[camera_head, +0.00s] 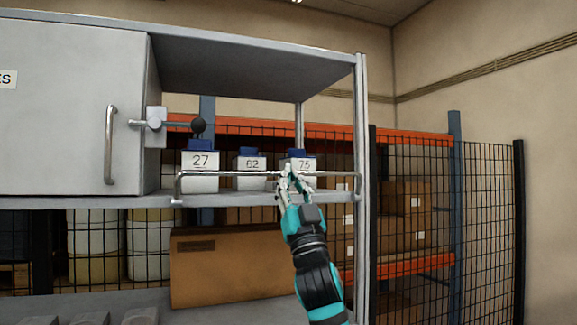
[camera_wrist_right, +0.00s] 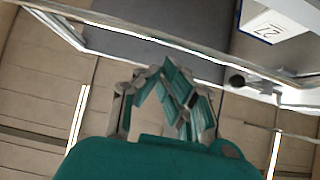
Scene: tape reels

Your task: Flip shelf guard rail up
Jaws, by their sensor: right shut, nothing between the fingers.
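The guard rail (camera_head: 230,174) is a thin metal bar along the front of the shelf (camera_head: 240,201). In the head view its long bar shows above the shelf's front edge, with short arms down to the edge at both ends. Whether it stands fully upright or leans outward I cannot tell. My right gripper (camera_head: 289,182) is shut and empty, its fingers at the rail right of its middle and overlapping it. Whether they touch it I cannot tell. The gripper also shows in the right wrist view (camera_wrist_right: 160,78). My left gripper is not in view.
White boxes with blue tops, marked 27 (camera_head: 200,172), 82 (camera_head: 249,170) and 75 (camera_head: 304,164), stand behind the rail. A grey cabinet (camera_head: 60,110) with a handle and black-knobbed lever (camera_head: 198,125) is at left. A shelf post (camera_head: 361,120) is close on the right.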

